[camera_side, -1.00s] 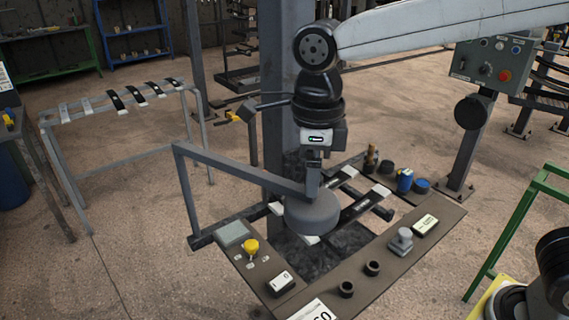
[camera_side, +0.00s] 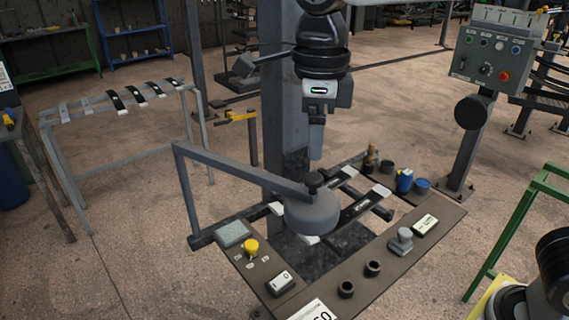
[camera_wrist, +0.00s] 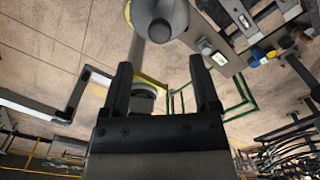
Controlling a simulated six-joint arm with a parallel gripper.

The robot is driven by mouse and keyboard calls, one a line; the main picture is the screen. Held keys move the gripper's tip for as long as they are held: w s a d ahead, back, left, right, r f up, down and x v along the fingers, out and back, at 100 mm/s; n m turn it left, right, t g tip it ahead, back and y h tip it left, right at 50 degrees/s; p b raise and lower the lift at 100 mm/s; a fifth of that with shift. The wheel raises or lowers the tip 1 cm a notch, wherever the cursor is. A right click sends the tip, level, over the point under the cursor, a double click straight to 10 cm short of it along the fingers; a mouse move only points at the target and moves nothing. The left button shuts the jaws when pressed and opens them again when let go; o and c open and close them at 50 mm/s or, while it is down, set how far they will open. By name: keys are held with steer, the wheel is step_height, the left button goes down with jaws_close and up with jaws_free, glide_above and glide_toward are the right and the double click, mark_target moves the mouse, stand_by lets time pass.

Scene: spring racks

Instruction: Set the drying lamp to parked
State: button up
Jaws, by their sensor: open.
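The drying lamp (camera_side: 312,212) is a grey dome with a black knob (camera_side: 313,180) on top. It hangs on a grey swing arm (camera_side: 235,165) from a post at the left. In the wrist view my gripper (camera_wrist: 160,72) is open and empty, with the grey dome (camera_wrist: 165,15) at the top edge beyond the fingers.
A panel with a grey screen (camera_side: 232,233) and a yellow knob (camera_side: 251,247) lies at the front left. A dark column (camera_side: 285,90) rises close behind my gripper.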

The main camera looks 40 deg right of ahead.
steer(key=shift+r, duration=0.7)
steer(key=shift+f, duration=0.1)
steer(key=c, duration=0.9)
steer(key=shift+d+f+n, duration=0.1)
steer(key=shift+n, duration=0.3)
jaws_close()
steer(key=n, duration=0.1)
steer(key=f+n+h, duration=0.1)
steer(key=n, duration=0.1)
steer(key=d+n+h, duration=0.1)
steer(key=n, duration=0.1)
steer(key=shift+s+f, duration=0.2)
steer(key=shift+f, duration=0.2)
steer(key=n+h, duration=0.1)
steer(key=n, duration=0.1)
steer(key=d+f+n, duration=0.1)
steer(key=n, duration=0.1)
steer(key=shift+s+f+n+t+h, duration=0.1)
steer(key=shift+n+t+h, duration=0.2)
steer(key=shift+h, duration=0.1)
